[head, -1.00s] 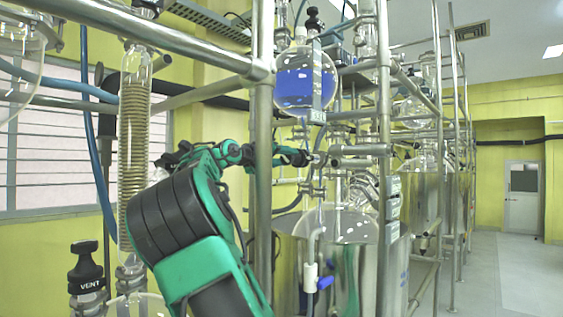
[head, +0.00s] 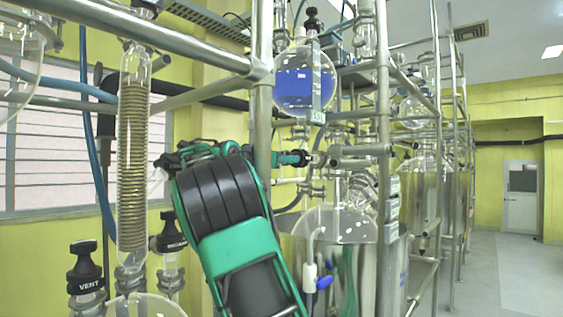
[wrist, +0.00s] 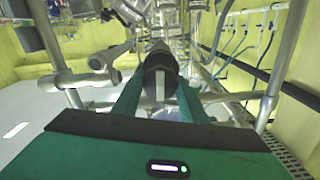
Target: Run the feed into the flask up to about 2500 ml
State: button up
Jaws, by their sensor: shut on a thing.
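A round glass flask (head: 306,78) with blue liquid and a vertical scale strip hangs in the frame in the head view. The liquid fills roughly its lower half; the scale is too small to read. My gripper (head: 306,158) is below this flask, by the steel post. In the wrist view my gripper (wrist: 160,80) has its two green fingers closed on a dark round knob (wrist: 159,60) with a pale mark. The fingers hide the knob's sides. Whether liquid is running cannot be told.
A large glass vessel (head: 335,222) in a steel jacket stands below. Steel posts (head: 263,130) and rails close in around my arm. A coil condenser (head: 132,150) and a black VENT knob (head: 85,268) are at left. The floor (head: 500,280) at right is clear.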

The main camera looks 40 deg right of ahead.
jog(key=shift+w+a+f+m, duration=0.1)
jog(key=shift+w+f+m, duration=0.1)
jog(key=shift+m, duration=0.5)
jog(key=o, duration=1.1)
jog(key=shift+w, duration=0.1)
jog(key=shift+c, duration=0.2)
jog(key=a, duration=1)
jog(key=shift+s+a, duration=0.3)
jog(key=shift+s, duration=0.15)
